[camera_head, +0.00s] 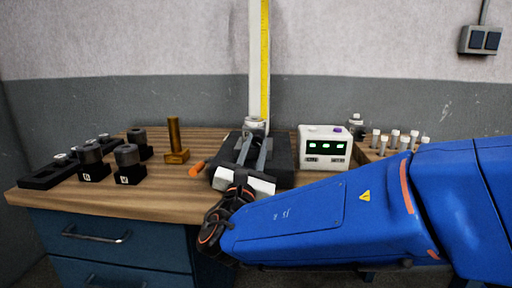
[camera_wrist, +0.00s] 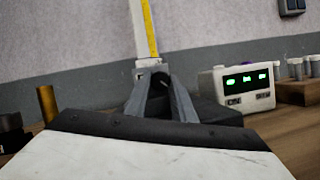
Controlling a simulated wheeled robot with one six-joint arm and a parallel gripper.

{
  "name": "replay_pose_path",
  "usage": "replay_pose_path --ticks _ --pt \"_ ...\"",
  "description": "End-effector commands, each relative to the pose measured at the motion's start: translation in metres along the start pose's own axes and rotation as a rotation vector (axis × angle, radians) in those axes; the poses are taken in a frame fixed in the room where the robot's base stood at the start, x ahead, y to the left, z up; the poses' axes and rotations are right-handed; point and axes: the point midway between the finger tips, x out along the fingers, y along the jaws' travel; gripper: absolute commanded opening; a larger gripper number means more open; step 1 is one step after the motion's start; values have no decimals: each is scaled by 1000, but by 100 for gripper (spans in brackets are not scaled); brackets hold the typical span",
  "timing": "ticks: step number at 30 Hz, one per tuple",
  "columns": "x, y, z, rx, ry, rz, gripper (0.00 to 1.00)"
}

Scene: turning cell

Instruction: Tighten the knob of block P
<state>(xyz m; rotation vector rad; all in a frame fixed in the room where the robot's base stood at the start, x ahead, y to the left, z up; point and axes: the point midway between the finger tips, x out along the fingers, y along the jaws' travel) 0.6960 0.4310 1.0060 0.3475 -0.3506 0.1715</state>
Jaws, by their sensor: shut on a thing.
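My gripper (camera_head: 255,134) reaches over a dark base (camera_head: 281,173) in the middle of the bench. In the wrist view its two grey fingers (camera_wrist: 156,78) close in on a grey, rounded metal piece (camera_wrist: 149,63), which also shows in the head view (camera_head: 255,123). The gripper is shut on this piece; the fingers hide its lower part.
A brass-coloured post (camera_head: 174,140) stands left of the dark base, with an orange handle (camera_head: 196,169) nearby. A tall yellow scale (camera_head: 265,65) rises behind. A white display box (camera_head: 324,147) and a rack of vials (camera_head: 395,142) stand right. Bare wood (camera_head: 150,190) lies front left.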

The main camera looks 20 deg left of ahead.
Motion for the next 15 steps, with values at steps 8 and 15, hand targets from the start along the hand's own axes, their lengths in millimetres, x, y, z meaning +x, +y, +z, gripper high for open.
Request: replay_pose_path --ticks 8,15 --pt "0 2 0 148 -1 -61 0" --pt "0 1 0 151 -1 -63 0"
